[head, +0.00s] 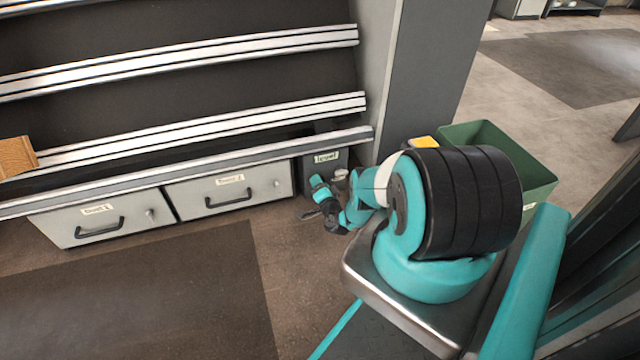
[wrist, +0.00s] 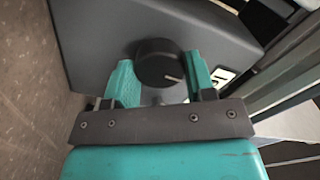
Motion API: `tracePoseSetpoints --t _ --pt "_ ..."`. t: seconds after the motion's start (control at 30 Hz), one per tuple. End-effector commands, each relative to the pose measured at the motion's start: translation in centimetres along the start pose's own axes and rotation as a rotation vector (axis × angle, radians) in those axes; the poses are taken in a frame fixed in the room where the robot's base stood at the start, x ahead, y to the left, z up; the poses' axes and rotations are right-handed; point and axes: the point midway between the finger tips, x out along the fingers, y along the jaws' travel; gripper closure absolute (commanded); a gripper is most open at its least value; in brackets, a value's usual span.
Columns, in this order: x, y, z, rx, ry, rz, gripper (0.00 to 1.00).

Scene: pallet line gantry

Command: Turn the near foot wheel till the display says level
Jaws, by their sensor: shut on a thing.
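The foot wheel (wrist: 157,62) is a round black knob with a pale pointer line, on a dark grey housing (wrist: 100,35) in the wrist view. The pointer slants toward the lower right. My gripper (wrist: 162,80) has its two teal fingers shut on the wheel, one on each side. In the head view my gripper (head: 328,205) is low by the dark foot unit (head: 312,172), and the wheel cannot be made out there. A small pale greenish display or label (head: 326,157) is on that unit; its text is too small to read surely.
Two grey drawers (head: 228,193) with black handles sit left of my gripper, under a sloped rack with pale rails (head: 190,140). A grey post (head: 425,80) rises behind. A green bin (head: 535,175) stands at the right. The floor (head: 330,290) in front is clear.

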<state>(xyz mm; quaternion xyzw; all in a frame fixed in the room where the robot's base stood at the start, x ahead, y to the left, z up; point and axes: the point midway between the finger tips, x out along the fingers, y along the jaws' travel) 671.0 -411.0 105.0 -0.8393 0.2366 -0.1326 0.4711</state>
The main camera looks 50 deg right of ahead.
Motion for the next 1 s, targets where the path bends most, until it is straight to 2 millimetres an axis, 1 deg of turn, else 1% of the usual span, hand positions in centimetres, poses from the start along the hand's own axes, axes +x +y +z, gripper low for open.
tracePoseSetpoints --t 0.2,0.67,0.7,0.77,0.8,1.0 --pt "-0.05 0.10 -0.11 -0.049 0.003 0.002 0.74" --pt "-0.06 0.15 -0.10 -0.060 0.003 0.003 0.74" --pt "-0.06 0.14 -0.10 -0.059 0.003 0.003 0.41" --pt "-0.06 0.13 -0.08 -0.059 0.003 0.002 0.27" --pt "-0.05 0.12 -0.07 -0.058 0.003 0.002 0.24" --pt "-0.02 0.05 -0.04 -0.057 0.001 0.001 0.24"
